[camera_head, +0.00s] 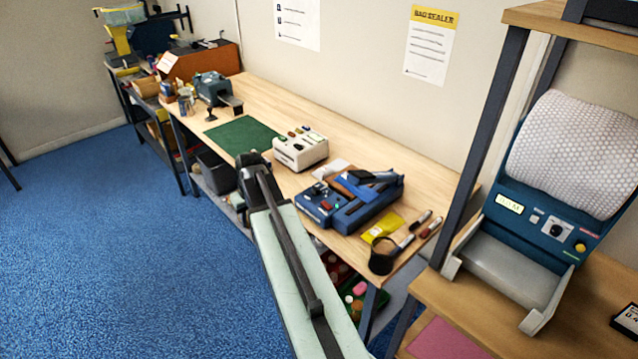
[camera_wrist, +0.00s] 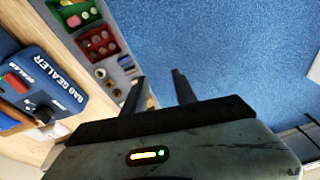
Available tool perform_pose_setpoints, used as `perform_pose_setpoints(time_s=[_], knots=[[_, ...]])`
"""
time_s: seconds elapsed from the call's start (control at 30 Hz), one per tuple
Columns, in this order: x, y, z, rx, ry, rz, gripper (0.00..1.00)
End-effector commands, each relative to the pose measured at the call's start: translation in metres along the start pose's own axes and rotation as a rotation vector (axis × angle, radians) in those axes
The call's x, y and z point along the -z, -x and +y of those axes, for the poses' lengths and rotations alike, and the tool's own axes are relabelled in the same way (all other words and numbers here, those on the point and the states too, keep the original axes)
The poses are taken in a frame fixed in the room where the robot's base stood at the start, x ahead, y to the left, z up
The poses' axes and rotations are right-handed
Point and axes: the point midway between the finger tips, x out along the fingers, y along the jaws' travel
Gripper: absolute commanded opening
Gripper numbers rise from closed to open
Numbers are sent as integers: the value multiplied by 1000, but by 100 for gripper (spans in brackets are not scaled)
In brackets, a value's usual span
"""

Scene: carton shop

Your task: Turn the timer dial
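The blue bag sealer (camera_head: 368,208) sits on the long wooden bench, with a control box (camera_head: 318,204) at its left end. In the wrist view the box, labelled BAG SEALER (camera_wrist: 66,82), is at the left edge, with a red display and a dark round knob (camera_wrist: 42,115), which looks like the timer dial. The knob is too small to make out in the head view. My gripper (camera_wrist: 158,88) is open and empty, fingers apart. In the head view it (camera_head: 250,162) is near the bench's front edge, left of the sealer and apart from it.
A cream box with buttons (camera_head: 300,150) and a green mat (camera_head: 240,136) lie left of the sealer. A yellow packet (camera_head: 381,227) and a black tape roll (camera_head: 382,256) lie to its right. A blue bubble-wrap machine (camera_head: 545,225) with its own dial stands far right. Blue floor is clear at left.

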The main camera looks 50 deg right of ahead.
Motion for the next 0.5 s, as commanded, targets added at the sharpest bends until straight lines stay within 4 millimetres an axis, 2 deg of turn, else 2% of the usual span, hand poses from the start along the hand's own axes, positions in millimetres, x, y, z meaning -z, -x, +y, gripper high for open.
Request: perform_pose_setpoints(time_s=[0.03,0.07,0.1,0.2,0.3,0.33,0.4,0.5], knots=[[19,12,63,-14,-49,38,34],[24,16,94,-22,-67,62,34],[27,22,134,-35,-91,90,34],[25,35,215,-65,-137,144,34],[19,43,262,-88,-162,175,34],[18,45,271,-92,-166,181,34],[16,46,281,-97,-171,189,34],[14,46,282,-99,-172,191,34]])
